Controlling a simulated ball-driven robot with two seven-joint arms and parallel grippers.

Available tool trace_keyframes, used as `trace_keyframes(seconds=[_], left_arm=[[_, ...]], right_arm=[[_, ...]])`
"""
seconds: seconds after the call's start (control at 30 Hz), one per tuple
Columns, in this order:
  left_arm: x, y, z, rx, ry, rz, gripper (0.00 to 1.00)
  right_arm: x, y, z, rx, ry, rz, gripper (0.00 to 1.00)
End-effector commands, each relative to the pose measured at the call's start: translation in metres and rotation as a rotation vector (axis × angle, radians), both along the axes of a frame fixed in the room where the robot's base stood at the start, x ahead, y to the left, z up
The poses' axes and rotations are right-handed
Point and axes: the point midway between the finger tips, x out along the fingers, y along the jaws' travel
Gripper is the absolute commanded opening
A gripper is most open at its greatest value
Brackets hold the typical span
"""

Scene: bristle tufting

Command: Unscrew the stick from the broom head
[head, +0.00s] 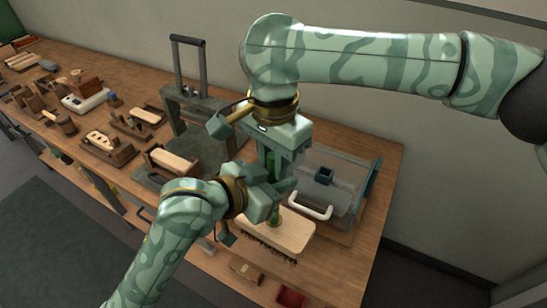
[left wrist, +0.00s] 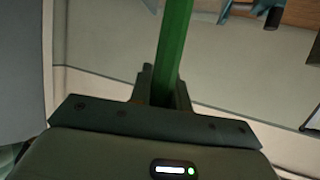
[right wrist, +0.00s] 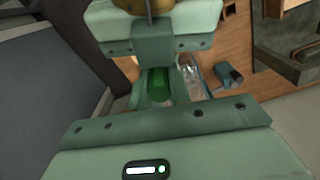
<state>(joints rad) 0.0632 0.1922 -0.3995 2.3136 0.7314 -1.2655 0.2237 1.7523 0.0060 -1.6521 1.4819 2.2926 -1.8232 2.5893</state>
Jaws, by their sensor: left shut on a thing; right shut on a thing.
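The broom head (head: 287,234) is a pale wooden block with dark bristles beneath it, in front of the clear-covered box. The green stick (head: 272,163) rises above it; a green piece shows at the block's top, but the joint is mostly hidden. My left gripper (head: 274,193) is shut on the stick just above the broom head. In the left wrist view the stick (left wrist: 174,45) runs between its fingers. My right gripper (head: 272,155) comes from above and is shut on the stick higher up. In the right wrist view the stick (right wrist: 157,86) shows between its fingers, close to the left gripper.
A clear-covered box with a white handle (head: 311,208) stands right behind the broom head. A grey machine with a tall frame (head: 188,60) stands left of my grippers. Wooden blocks and brushes (head: 108,147) crowd the bench's left. A red tray (head: 290,297) lies near the front edge.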

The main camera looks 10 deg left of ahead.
Motion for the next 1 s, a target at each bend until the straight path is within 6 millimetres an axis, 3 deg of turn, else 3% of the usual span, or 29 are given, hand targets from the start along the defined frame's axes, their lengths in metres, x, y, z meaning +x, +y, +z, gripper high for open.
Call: trace_keyframes(seconds=[0.13, 1.0], left_arm=[[-0.0049, -0.0074, 0.0032, -0.016, -0.001, -0.021, 0.0], [-0.0056, -0.0078, 0.0036, -0.018, -0.002, -0.022, 0.0]], right_arm=[[0.0037, 0.0018, 0.0028, 0.011, -0.012, 0.241, 0.0], [0.0053, 0.0011, 0.0038, 0.01, -0.014, 0.227, 0.0]])
